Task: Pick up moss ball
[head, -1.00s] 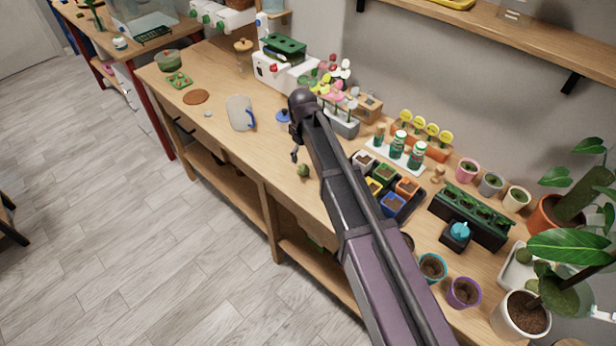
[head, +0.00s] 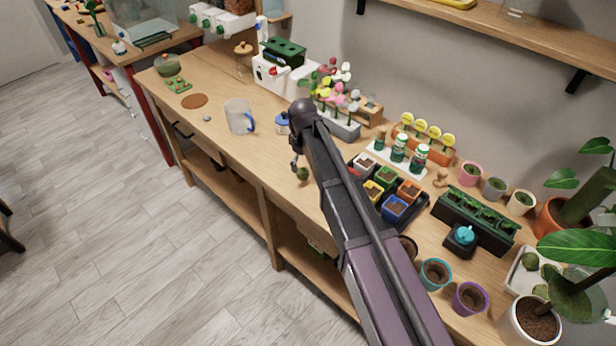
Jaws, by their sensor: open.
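A small round green moss ball (head: 303,174) sits on the wooden workbench near its front edge, left of my arm. My gripper (head: 295,164) is open and points down just beside and above the ball, slightly to its left in the picture. My own arm link hides part of the gripper and the bench behind it. I cannot tell whether a fingertip touches the ball.
A black tray of small coloured pots (head: 396,208) lies right of my arm. A clear mug (head: 238,116) with a blue handle and a blue-lidded jar (head: 282,122) stand to the left. More green balls lie in a white tray (head: 514,284) at right. The bench between mug and ball is clear.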

